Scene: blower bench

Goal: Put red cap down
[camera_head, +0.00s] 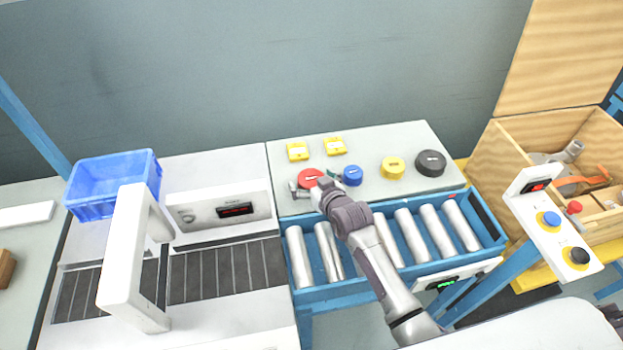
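The red cap (309,177) is at the left part of the grey bench top, beyond the rollers. My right gripper (312,184) is right at it, with its fingers spread near the cap's near edge and sides. The gripper hides part of the cap's near side. I cannot tell whether the fingers grip the cap or stand apart from it, nor whether the cap touches the bench top (385,138). My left gripper is not in view.
A blue cap (353,174) sits close right of the gripper, then a yellow cap (392,167) and a black cap (430,163). Two yellow boxes (297,151) (335,146) lie behind. A blue-framed roller conveyor (463,228) runs in front. A blue crate (113,182) stands left.

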